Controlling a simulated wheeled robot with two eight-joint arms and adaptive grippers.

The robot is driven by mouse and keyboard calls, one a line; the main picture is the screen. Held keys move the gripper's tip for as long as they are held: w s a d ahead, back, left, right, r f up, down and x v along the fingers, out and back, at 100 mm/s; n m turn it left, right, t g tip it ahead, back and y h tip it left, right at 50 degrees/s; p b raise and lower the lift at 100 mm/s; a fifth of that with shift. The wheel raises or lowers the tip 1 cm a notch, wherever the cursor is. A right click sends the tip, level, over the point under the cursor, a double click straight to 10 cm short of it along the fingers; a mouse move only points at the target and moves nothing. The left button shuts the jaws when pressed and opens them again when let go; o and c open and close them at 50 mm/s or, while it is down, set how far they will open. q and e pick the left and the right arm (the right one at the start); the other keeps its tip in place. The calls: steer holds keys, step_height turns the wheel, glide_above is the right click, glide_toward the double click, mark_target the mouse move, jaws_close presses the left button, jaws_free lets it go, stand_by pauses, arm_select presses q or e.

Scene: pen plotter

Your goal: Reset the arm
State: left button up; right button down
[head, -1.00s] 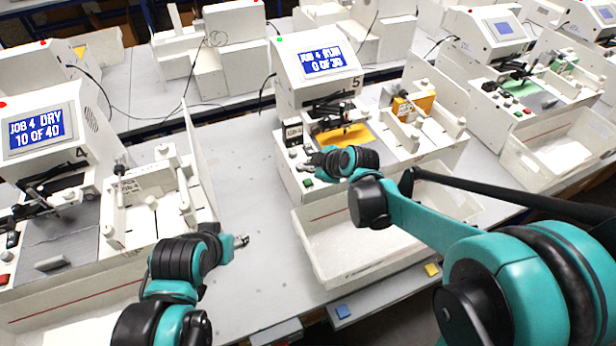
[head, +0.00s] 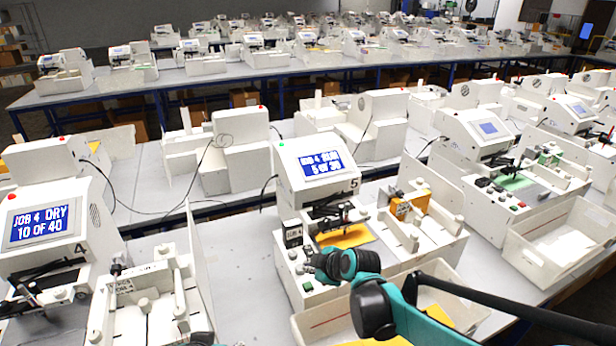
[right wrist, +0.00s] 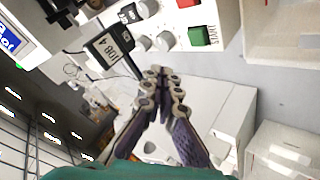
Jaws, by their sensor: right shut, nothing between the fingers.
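Plotter 5 (head: 316,170) stands in the middle of the head view, its screen reading JOB 4 and 5 OF 30. A yellow sheet (head: 345,237) lies on its bed under the pen carriage. My right gripper (head: 308,262) is over the left end of its control panel, shut and empty. In the right wrist view the gripper (right wrist: 165,84) has its fingertips together, apart from the JOB 4 tag (right wrist: 108,50), grey knobs and green START button (right wrist: 199,36). Only a sliver of my left arm shows at the bottom edge; its jaws cannot be made out.
A white bin (head: 310,325) in front of plotter 5 holds yellow sheets (head: 440,318). Another plotter (head: 478,135) and bin (head: 560,240) stand at right.

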steer(key=s+d+f+m+h+b, duration=0.2)
steer(key=s+d+m, duration=0.6)
steer(key=s, duration=0.4)
steer(key=s+d+f+m+h+b, duration=0.2)
steer(key=s+d+m, duration=0.5)
steer(key=s, duration=0.5)
steer(key=shift+d+m+g+h+b, duration=0.35)
steer(key=shift+d+h+b, duration=0.25)
steer(key=shift+d+b, duration=0.45)
